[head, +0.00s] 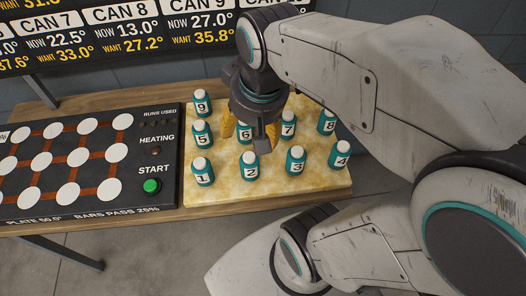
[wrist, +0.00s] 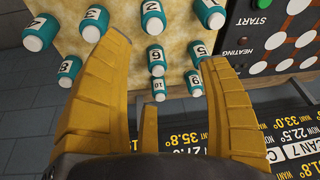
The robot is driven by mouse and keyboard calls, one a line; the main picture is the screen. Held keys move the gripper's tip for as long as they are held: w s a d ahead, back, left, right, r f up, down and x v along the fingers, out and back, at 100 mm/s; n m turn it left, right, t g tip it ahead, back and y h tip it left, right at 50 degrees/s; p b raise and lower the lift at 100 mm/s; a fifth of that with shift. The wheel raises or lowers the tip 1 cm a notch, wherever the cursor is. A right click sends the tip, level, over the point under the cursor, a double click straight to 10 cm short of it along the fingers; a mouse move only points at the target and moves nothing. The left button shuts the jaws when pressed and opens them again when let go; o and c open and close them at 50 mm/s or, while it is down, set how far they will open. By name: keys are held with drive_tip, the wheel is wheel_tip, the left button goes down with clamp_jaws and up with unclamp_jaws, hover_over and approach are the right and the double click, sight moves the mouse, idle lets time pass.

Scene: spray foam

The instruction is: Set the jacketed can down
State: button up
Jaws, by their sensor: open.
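Teal cans with white caps and number labels stand upright on a tan speckled board (head: 200,110). Each looks wrapped in teal, so I cannot tell which one is the jacketed can. My gripper (head: 249,130) is open with yellow fingers above the board. Can 6 (head: 248,136) shows between the fingers in the head view, and also in the wrist view (wrist: 157,60). No finger visibly grips it; contact is unclear. Can 2 (head: 251,165) stands in front of it. Can 10 (wrist: 158,88) stands behind it in the wrist view, hidden in the head view. Can 7 (head: 288,124) stands just right of the gripper.
Can 5 (head: 202,134) and can 9 (head: 202,103) are close on the left. Can 3 (head: 296,160), can 4 (head: 340,155) and can 8 (head: 327,122) stand right. A black heating panel (head: 150,125) with a green START button (head: 151,186) adjoins the board. A temperature display (head: 120,35) is behind.

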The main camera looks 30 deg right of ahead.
drive_tip(key=s+f+n, duration=0.2)
drive_tip(key=s, duration=0.3)
drive_tip(key=shift+s+a+f+t, duration=0.15)
drive_tip(key=shift+s+a+t, duration=0.2)
drive_tip(key=shift+a, duration=0.1)
